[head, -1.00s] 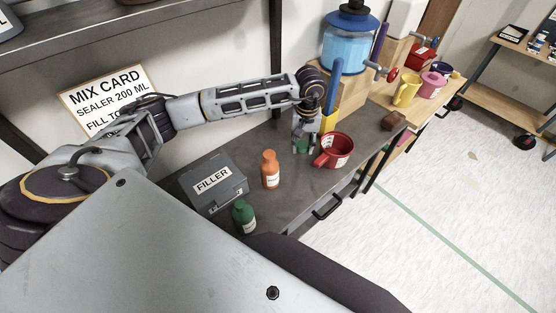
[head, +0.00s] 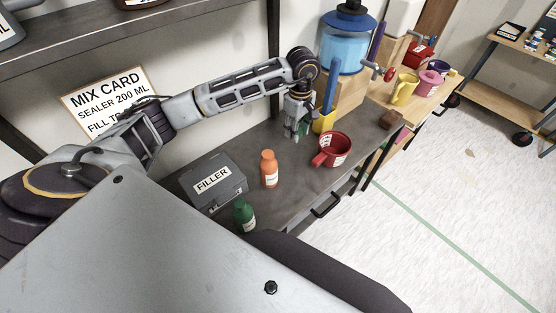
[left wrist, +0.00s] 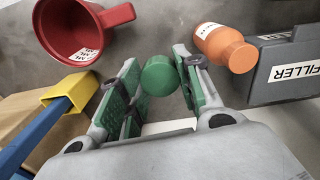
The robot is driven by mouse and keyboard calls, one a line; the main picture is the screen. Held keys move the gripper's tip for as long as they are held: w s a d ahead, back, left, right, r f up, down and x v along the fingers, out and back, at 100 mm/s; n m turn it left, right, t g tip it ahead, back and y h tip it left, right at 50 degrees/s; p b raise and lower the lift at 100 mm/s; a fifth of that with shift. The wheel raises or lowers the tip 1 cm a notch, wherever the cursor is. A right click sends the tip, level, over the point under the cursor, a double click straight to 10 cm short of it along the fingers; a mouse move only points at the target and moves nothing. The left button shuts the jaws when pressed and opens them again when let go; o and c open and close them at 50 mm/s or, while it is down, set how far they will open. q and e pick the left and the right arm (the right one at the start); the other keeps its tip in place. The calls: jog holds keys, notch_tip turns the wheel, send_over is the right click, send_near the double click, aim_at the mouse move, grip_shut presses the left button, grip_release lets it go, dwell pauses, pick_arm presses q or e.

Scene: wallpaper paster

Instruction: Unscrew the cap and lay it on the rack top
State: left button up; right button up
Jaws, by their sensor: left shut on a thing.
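My left gripper (head: 298,128) reaches over the grey bench, left of the red mug. It is shut on a small round green piece, which looks like a cap (left wrist: 158,76) between the fingers in the left wrist view. No bottle shows under it, and the fingers hide most of it in the head view. An orange bottle (head: 269,169) stands on the bench. A green bottle (head: 244,216) with a white label stands nearer, by the grey FILLER box. I cannot tell which surface is the rack top. My right gripper is not in view.
The red mug (head: 332,150) stands right of the gripper. A yellow holder (head: 324,120) with a blue handle and a blue-lidded tank (head: 345,52) stand behind. The FILLER box (head: 213,183) is at the left. The bench between the orange bottle and red mug is clear.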

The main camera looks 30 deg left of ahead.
pick_arm(q)
jog(key=n, duration=0.3)
jog(key=a+r+n, duration=0.1)
jog(key=n, duration=0.1)
jog(key=shift+w, duration=0.1)
jog(key=a+f+n+b, duration=0.3)
jog(key=f+n, duration=0.7)
jog(key=n, duration=1)
jog(key=shift+s+a+f+n+b, duration=0.15)
jog(key=shift+s+a+n+b, duration=0.15)
jog(key=shift+n+b, duration=0.1)
jog(key=shift+f+p, duration=0.45)
jog(key=shift+f, duration=2.65)
